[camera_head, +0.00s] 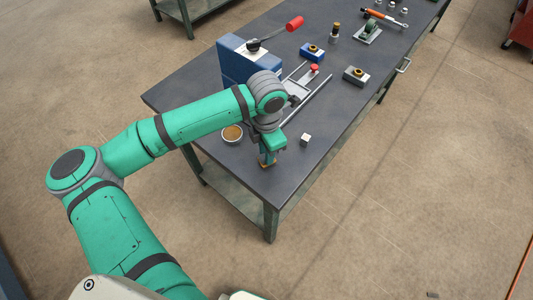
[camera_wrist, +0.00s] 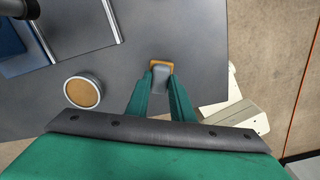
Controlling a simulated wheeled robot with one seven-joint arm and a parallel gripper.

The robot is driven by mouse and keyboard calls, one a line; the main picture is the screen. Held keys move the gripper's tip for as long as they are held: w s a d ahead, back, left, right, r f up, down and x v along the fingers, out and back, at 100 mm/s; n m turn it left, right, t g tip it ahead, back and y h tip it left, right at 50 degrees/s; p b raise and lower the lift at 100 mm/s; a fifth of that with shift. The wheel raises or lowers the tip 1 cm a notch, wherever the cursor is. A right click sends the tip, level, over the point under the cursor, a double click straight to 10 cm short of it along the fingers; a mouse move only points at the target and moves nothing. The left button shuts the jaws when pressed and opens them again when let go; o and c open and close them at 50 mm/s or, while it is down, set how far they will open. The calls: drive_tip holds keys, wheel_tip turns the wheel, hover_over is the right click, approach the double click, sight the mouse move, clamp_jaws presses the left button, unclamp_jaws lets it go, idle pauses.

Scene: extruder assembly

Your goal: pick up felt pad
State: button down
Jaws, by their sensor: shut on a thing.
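The felt pad appears to be a small tan slab (camera_wrist: 153,66) with a grey block (camera_wrist: 161,76) on it, seen at my fingertips in the wrist view. My gripper (camera_wrist: 161,85) is shut on the grey block, one green finger on each side. In the head view my gripper (camera_head: 268,156) points down at the near end of the dark table, with a bit of tan showing at its tip. I cannot tell whether the pad touches the tabletop.
A round dish with brown content (camera_head: 232,133) is left of my gripper; it also shows in the wrist view (camera_wrist: 83,91). A small pale cube (camera_head: 305,139) lies to the right. A blue press (camera_head: 240,62) with rails stands behind. The table's near edge is close.

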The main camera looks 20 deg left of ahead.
wheel_tip(320, 180, up, 2)
drive_tip(key=shift+r, duration=0.15)
drive_tip(key=s+d+r, duration=0.2)
drive_tip(key=s+r, duration=0.3)
drive_tip(key=s, duration=0.1)
drive_tip(key=s+d+r, duration=0.2)
drive_tip(key=s+r, duration=0.3)
drive_tip(key=s, duration=0.2)
drive_tip(key=shift+d, duration=0.4)
drive_tip(key=shift+s, duration=0.1)
drive_tip(key=c, duration=2.3)
unclamp_jaws()
drive_tip(key=shift+f, duration=0.1)
drive_tip(key=shift+c, duration=0.9)
